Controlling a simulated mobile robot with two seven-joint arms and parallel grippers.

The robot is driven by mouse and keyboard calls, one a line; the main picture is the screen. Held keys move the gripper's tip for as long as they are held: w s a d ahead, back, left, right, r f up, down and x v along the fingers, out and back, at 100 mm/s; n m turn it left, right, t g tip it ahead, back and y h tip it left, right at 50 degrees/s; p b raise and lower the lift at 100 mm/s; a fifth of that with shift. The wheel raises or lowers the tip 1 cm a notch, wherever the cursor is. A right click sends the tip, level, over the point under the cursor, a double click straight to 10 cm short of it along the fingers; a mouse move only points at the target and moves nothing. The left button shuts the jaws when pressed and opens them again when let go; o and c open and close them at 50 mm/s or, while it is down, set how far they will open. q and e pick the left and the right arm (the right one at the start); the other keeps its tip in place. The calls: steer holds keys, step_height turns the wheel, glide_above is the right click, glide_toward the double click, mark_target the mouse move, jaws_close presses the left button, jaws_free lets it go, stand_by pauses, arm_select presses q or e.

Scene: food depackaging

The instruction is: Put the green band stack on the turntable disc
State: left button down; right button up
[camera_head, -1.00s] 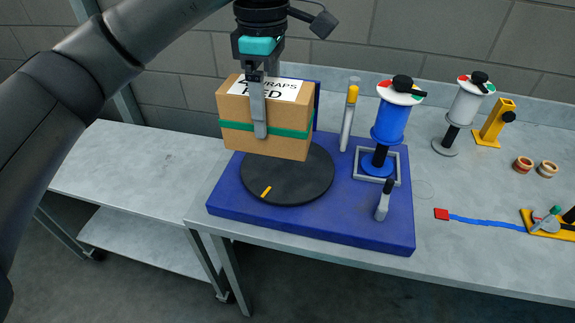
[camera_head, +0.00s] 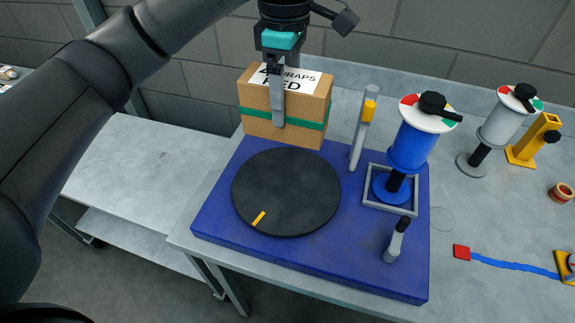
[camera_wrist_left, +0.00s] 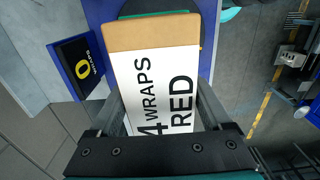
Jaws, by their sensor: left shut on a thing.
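The green band stack is a brown box (camera_head: 258,98) with a green band around it and a white label on top, partly readable as "4 WRAPS RED". My left gripper (camera_head: 279,112) is shut on it from above, one finger down its front face. The box also shows between the fingers in the left wrist view (camera_wrist_left: 122,36). The black turntable disc (camera_head: 287,195), with a yellow mark, is bare on the blue base (camera_head: 350,262). The box appears at the disc's back edge; its exact height above the base is unclear. My right gripper is not in view.
A grey post with a yellow collar (camera_head: 367,113) and a blue spool (camera_head: 412,148) stand right of the disc. A short grey peg (camera_head: 396,240) is in front. A counter panel (camera_wrist_left: 88,66) reading "0 WRAPS" stands beside the box. A red tab (camera_head: 461,252) lies at right.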

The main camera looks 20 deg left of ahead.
arm_select(q)
step_height(320, 180, down, 16)
steer(key=shift+p, duration=0.8)
steer(key=shift+f, duration=0.3)
steer(key=shift+f, duration=0.2)
jaws_free()
